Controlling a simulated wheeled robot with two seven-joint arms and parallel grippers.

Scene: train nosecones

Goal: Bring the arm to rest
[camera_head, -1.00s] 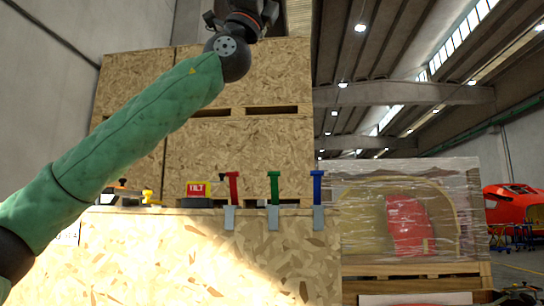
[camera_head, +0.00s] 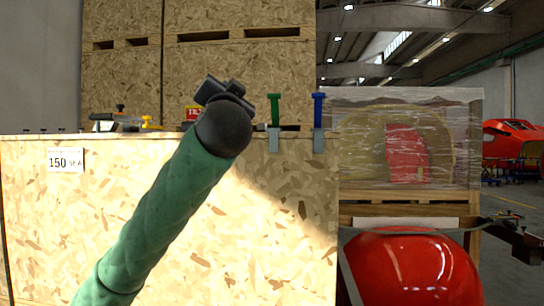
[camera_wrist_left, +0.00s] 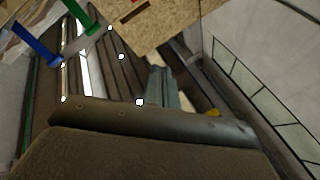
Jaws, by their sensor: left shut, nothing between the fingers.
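My left arm (camera_head: 160,215), green with a dark wrist (camera_head: 224,125), rises from the bottom left in front of the large chipboard crate (camera_head: 100,230). The wrist hides most of my left gripper in the head view. In the left wrist view my left gripper (camera_wrist_left: 163,88) shows its pale grey-green fingers together, with nothing between them.
Green (camera_head: 275,110) and blue (camera_head: 318,112) clamp-like tools stand on the crate's top edge. A yellow tool (camera_head: 145,121) lies left of them. A wrapped crate (camera_head: 350,165) stands right, behind a glossy red nosecone (camera_head: 410,270). Stacked chipboard crates (camera_head: 235,75) stand behind.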

